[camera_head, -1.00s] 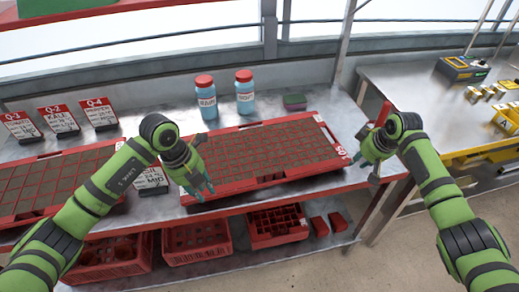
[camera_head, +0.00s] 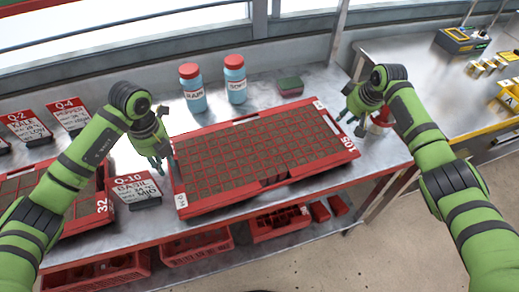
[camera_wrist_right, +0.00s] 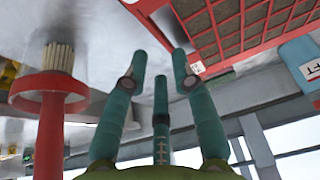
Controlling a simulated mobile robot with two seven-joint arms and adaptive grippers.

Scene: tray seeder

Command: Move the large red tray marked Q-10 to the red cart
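The large red tray (camera_head: 352,153) of soil-filled cells lies flat on the metal bench. A red-topped card reading Q-10 Basil (camera_head: 136,188) stands at its front left. My left gripper (camera_head: 160,163) points down beside the tray's left edge, fingers apart and empty; contact cannot be told. My right gripper (camera_head: 358,112) is off the tray's right end, near the back corner. In the right wrist view my right gripper (camera_wrist_right: 160,75) has its fingers spread with nothing between them, and the tray's red rim (camera_wrist_right: 205,62) is just beyond. I cannot make out a red cart.
Two red-capped blue bottles (camera_head: 193,92) (camera_head: 235,82) and a green-topped block (camera_head: 290,86) stand behind the tray. A red tool with pale bristles (camera_wrist_right: 50,100) is near my right gripper. Another red tray (camera_head: 92,220) lies left. Red crates (camera_head: 197,248) are on the shelf below.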

